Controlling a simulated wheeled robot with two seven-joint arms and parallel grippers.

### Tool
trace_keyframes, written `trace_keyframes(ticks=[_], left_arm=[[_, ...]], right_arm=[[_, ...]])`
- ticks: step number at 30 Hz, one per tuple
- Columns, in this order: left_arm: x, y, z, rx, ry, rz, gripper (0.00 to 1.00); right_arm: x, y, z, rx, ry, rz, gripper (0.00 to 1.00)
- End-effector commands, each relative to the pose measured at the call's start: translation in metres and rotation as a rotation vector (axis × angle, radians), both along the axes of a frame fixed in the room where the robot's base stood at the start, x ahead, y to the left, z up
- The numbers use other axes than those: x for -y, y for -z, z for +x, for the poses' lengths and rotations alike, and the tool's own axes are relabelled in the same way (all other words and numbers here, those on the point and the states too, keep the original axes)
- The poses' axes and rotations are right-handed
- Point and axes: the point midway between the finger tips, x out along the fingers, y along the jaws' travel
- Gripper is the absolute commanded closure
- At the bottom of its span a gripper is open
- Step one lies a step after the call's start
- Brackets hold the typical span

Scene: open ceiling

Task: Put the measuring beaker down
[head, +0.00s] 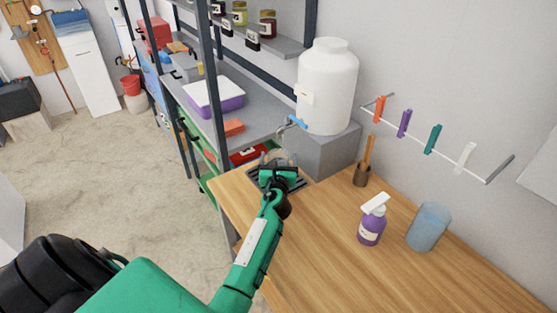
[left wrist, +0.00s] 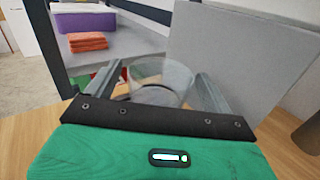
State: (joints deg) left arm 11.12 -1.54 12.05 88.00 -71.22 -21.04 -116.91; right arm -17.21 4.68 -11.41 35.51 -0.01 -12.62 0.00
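The clear measuring beaker (head: 277,155) is at the left end of the wooden bench, over a dark slatted drip tray (head: 293,184), below the blue tap of the white tank. My left gripper (head: 278,166) reaches over the bench to it. In the left wrist view the beaker (left wrist: 162,80) stands upright between the two grey fingers (left wrist: 160,88), which lie close against its sides. The gripper looks shut on it. The beaker's base is hidden, so I cannot tell whether it touches the tray. My right gripper is not in view.
The white tank (head: 328,85) stands on a grey block (head: 322,150) just behind the beaker. A shelf rack (head: 215,80) is close on the left. A purple bottle (head: 371,226), a bluish cup (head: 428,227) and a brown holder (head: 362,176) stand right. The bench middle is clear.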

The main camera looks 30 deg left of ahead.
Motion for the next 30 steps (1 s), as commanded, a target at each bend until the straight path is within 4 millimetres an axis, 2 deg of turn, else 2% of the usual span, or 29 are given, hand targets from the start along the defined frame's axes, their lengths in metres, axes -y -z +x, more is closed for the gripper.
trace_keyframes(ticks=[9,14,24,30], left_arm=[[0.001,-0.004,-0.002,-0.001,0.0,-0.001,0.15],[0.014,-0.002,-0.024,-0.001,0.001,-0.001,0.15],[0.049,-0.002,-0.08,-0.001,0.0,-0.001,0.15],[0.06,-0.003,-0.098,0.001,-0.001,-0.001,0.15]], right_arm=[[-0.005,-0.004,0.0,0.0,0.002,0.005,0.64],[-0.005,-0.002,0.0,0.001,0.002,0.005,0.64],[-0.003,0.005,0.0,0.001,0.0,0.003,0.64],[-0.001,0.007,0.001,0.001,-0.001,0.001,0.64]])
